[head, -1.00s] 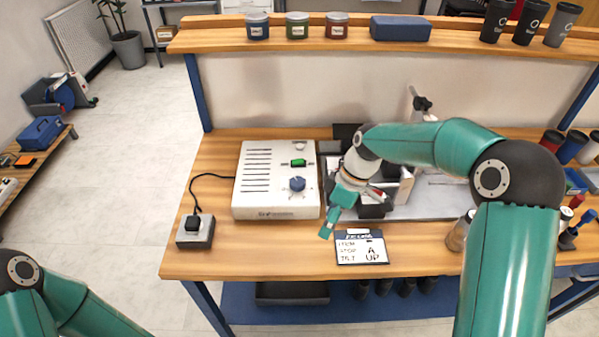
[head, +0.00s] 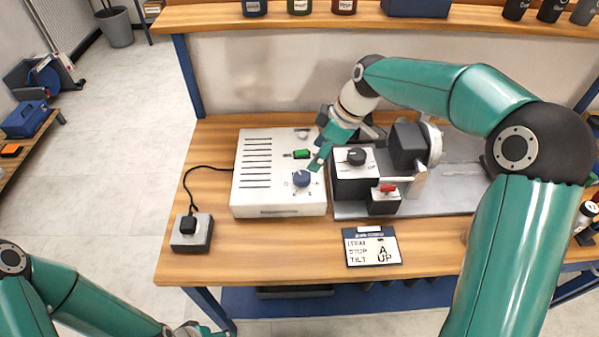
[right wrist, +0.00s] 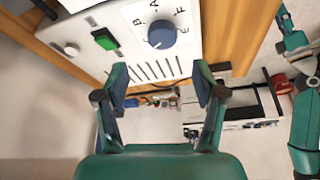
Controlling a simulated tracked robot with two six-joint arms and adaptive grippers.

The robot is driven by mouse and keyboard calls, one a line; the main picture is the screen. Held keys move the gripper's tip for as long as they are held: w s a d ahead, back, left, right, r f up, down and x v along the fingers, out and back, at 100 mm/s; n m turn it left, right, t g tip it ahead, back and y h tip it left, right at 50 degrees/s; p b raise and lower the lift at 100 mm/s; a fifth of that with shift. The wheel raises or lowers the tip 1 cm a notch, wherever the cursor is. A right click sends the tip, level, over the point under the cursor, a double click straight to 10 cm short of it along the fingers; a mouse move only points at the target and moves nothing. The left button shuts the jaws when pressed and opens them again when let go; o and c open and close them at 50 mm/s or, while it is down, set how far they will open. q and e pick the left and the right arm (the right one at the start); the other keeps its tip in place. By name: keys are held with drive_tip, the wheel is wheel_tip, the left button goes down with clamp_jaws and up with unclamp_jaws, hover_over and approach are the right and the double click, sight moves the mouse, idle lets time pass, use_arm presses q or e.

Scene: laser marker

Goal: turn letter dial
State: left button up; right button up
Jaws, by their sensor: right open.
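The letter dial is a round blue knob (head: 301,178) on top of a white control box (head: 250,200). In the right wrist view the dial (right wrist: 162,34) has the letters B, A, F and E around it; a pale mark shows on its lower left edge. My right gripper (head: 320,158) is just behind and right of the dial, over the box. Its open fingers (right wrist: 160,82) are apart and empty, and the dial lies beyond them. My left gripper (head: 200,330) is at the bottom edge, low and partly cut off.
A green switch (head: 302,154) sits behind the dial. Right of the box stands the marker machine with a black knob (head: 356,157) and red lever (head: 388,187). A card (head: 372,246) reads STOP A, TILT UP.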

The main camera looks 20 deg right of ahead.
sight(303, 175)
drive_tip(key=p+x, duration=0.1)
drive_tip(key=x, duration=0.8)
